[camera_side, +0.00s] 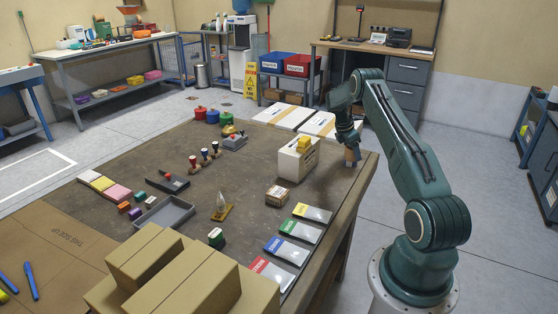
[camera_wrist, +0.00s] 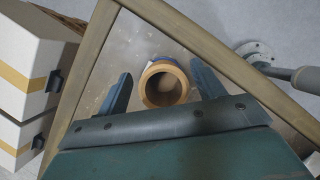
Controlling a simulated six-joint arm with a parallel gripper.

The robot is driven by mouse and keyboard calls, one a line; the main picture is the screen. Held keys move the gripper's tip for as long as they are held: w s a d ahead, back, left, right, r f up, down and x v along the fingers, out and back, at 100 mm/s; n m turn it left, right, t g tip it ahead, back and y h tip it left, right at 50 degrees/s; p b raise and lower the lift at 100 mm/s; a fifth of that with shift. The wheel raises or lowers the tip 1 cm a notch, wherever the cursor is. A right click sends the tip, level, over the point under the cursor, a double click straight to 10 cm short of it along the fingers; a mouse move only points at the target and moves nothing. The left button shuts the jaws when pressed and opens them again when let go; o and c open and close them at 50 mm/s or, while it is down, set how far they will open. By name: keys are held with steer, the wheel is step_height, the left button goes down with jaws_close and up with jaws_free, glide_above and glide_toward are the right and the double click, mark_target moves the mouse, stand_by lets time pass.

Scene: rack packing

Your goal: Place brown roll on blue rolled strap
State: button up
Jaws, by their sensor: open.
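The brown roll (camera_wrist: 149,88) is a short ring seen end-on in the wrist view, between the two fingers of my gripper (camera_wrist: 160,76). The fingers are open, with a gap on each side of the roll. A sliver of blue and white shows beneath its far rim; this looks like the blue rolled strap (camera_wrist: 166,61), mostly hidden by the roll. In the side view the brown roll (camera_side: 352,155) shows just below my gripper (camera_side: 350,143), near the table's right corner. I cannot tell there how the roll rests on what is beneath it.
The wooden table edge (camera_wrist: 205,50) runs close by.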

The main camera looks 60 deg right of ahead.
steer(key=v, duration=1.2)
steer(key=shift+r, duration=0.1)
stand_by(0.4)
steer(key=w+a+r+m+t, duration=0.2)
steer(key=w+a+r, duration=0.4)
steer(key=a+r, duration=0.65)
steer(key=s+a+r+m+t, duration=0.15)
steer(key=a+r, duration=0.25)
steer(key=a, duration=0.4)
steer(key=a+r+m+t, duration=0.1)
steer(key=a+r+t, duration=0.1)
steer(key=a+r, duration=0.35)
steer(key=s+a+m+t, duration=0.1)
steer(key=s+a, duration=0.3)
steer(key=a, duration=0.4)
steer(key=s+a+m+t, duration=0.1)
steer(key=s+a, duration=0.2)
steer(key=a, duration=0.5)
steer(key=s+a+f+m+t+y, duration=0.1)
steer(key=s+a+f+m+y, duration=0.1)
steer(key=s+a, duration=0.8)
steer(key=shift+s+f+y, duration=0.6)
steer(key=shift+s+f, duration=0.15)
steer(key=shift+s, duration=0.25)
